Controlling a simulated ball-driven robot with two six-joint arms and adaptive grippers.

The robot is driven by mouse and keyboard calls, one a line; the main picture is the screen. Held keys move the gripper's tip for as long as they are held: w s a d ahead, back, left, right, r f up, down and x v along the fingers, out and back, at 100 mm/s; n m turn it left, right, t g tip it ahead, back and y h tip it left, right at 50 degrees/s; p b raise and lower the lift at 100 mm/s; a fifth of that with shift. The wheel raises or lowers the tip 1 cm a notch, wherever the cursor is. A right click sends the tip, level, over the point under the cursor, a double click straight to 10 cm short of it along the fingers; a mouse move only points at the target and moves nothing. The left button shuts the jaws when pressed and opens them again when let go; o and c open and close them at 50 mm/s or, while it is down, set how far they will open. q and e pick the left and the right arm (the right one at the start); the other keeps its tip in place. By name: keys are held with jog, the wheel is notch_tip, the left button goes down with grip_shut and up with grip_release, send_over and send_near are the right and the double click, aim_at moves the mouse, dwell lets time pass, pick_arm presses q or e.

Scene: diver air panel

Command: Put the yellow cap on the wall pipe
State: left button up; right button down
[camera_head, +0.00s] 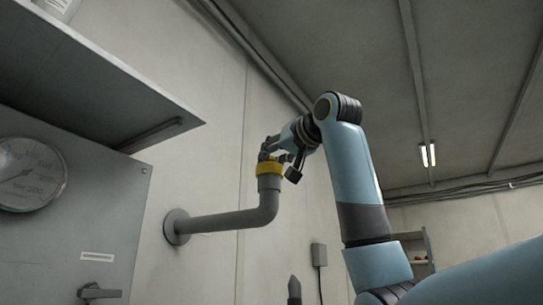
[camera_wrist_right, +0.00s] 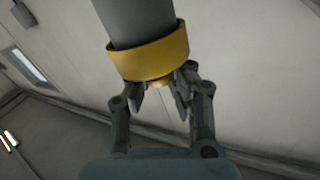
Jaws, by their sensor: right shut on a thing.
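The grey wall pipe (camera_head: 230,219) comes out of a round wall flange and bends upward at an elbow. The yellow cap (camera_head: 268,169) sits at the top of the pipe's upright end. In the right wrist view the yellow cap (camera_wrist_right: 150,55) surrounds the end of the grey pipe (camera_wrist_right: 134,18). My right gripper (camera_head: 272,150) is shut on the cap from above, and its fingers (camera_wrist_right: 168,90) meet the cap's outer end. How far the cap is seated cannot be told.
A grey panel with a round gauge (camera_head: 30,175) and a lever handle (camera_head: 98,293) is at the left. A shelf (camera_head: 95,85) juts out above it. A small wall box (camera_head: 319,254) with a cable is right of the pipe. The space around the pipe elbow is clear.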

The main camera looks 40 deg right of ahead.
jog(key=shift+f, duration=0.5)
jog(key=c, duration=1.2)
grip_release()
jog(key=shift+r, duration=0.1)
jog(key=shift+o, duration=0.2)
jog(key=s, duration=1.2)
jog(key=shift+a, duration=0.3)
